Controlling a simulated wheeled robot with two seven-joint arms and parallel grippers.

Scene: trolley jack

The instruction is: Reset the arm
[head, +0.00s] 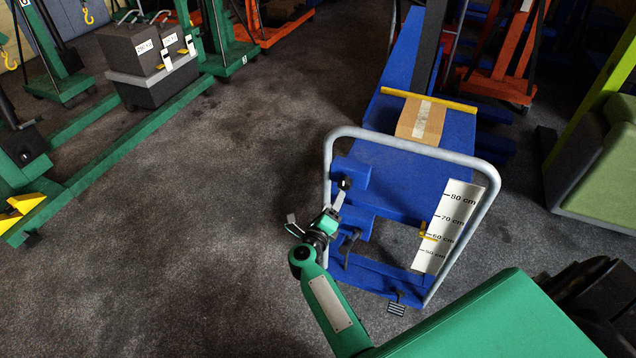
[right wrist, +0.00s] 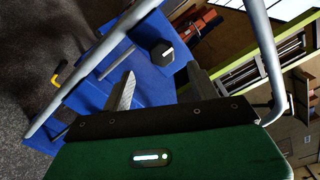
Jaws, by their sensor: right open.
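The blue trolley jack (head: 400,180) stands right of centre in the head view, with a grey tubular handle frame (head: 327,165). A white scale (head: 450,225) marked 50 to 80 cm is on its near right side, with a yellow pointer (head: 428,236) near 60 cm. My right gripper (head: 318,203) is open and empty by the frame's left post and the blue blocks. In the right wrist view its two fingers (right wrist: 160,76) are spread, with a dark round knob (right wrist: 162,53) on a blue block beyond them. Contact cannot be told. My left gripper is not in view.
Green hoists with grey weights (head: 150,60) stand at left. A green padded seat (head: 605,165) is at right. The floor (head: 200,220) between is clear.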

